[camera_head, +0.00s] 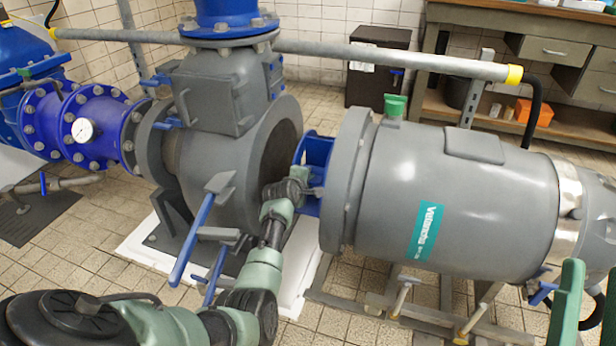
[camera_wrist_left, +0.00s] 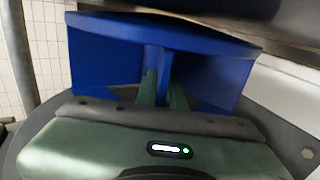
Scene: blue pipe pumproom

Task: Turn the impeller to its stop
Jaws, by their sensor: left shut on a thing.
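The blue impeller (camera_head: 314,160) sits on the end of the grey motor unit (camera_head: 450,195), facing the open round mouth of the pump casing (camera_head: 272,165). It has flat vanes and a round plate, seen close in the left wrist view (camera_wrist_left: 105,55). My left gripper (camera_head: 318,190) reaches in between casing and motor unit. In the left wrist view its green fingers (camera_wrist_left: 163,88) are shut on a blue vane of the impeller. The far side of the impeller is hidden. Of my right arm only green parts show at the lower right edge; its gripper cannot be made out.
A grey pipe rail (camera_head: 400,60) with yellow ends runs behind the machine. Blue levers (camera_head: 195,235) stick out at the casing's front. A rail frame (camera_head: 390,310) stands under the motor unit. A workbench (camera_head: 530,50) and a dark cabinet (camera_head: 378,68) stand behind.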

